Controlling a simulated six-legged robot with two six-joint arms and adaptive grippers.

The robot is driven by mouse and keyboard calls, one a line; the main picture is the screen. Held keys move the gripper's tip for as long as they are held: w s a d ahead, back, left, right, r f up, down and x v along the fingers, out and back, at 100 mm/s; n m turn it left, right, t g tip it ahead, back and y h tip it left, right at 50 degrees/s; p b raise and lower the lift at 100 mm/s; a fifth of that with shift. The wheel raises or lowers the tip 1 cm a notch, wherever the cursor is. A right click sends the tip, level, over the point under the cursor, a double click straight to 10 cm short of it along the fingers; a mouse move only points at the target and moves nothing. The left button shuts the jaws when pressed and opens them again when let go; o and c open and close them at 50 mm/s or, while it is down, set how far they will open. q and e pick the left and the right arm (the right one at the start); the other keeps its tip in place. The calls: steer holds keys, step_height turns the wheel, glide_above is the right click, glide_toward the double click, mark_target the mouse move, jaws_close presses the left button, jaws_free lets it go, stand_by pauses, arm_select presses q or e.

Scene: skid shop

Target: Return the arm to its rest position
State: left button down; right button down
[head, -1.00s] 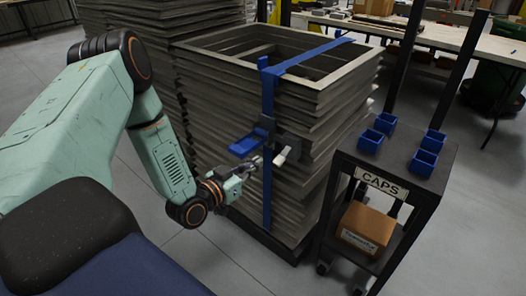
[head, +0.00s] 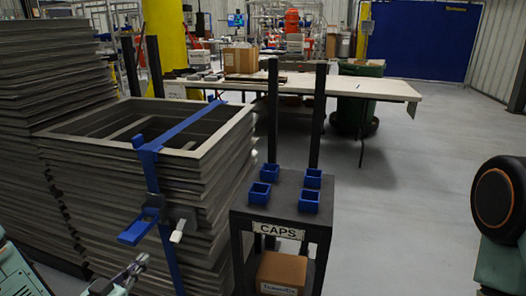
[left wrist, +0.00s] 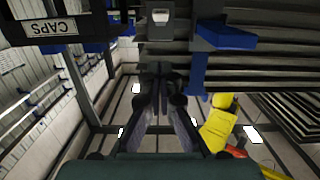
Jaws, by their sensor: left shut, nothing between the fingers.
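My left gripper (head: 137,266) is at the lower left of the head view, in front of the frame stack (head: 215,180). It is shut and empty. In the left wrist view its fingers (left wrist: 160,82) meet at the tips. A blue strap (head: 151,165) runs over the stack and down its near side, with a buckle and blue lever (head: 138,229) and a light grey handle (head: 178,230) on it. The gripper is below the lever, apart from it. My right gripper is out of view; only part of my right arm (head: 497,205) shows at the right edge.
A dark cart (head: 266,215) marked CAPS, with several blue bins on top and a cardboard box (head: 281,272) below, stands right of the stack. A long workbench (head: 385,86) stands behind. The floor at the right is open.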

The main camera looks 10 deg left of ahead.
arm_select(q)
steer(key=s+d+f+n+g, duration=0.3)
steer(key=s+d+f+g, duration=0.65)
steer(key=s+f, duration=0.3)
steer(key=s+d+m+g, duration=0.1)
steer(key=s+d+g, duration=0.1)
steer(key=s, duration=0.6)
steer(key=s+d+f+g+y, duration=0.1)
steer(key=s+d+g, duration=0.2)
steer(key=s+g, duration=0.2)
steer(key=s, duration=0.3)
steer(key=shift+f+m, duration=0.15)
steer(key=shift+m, duration=0.25)
steer(key=shift+g, duration=0.25)
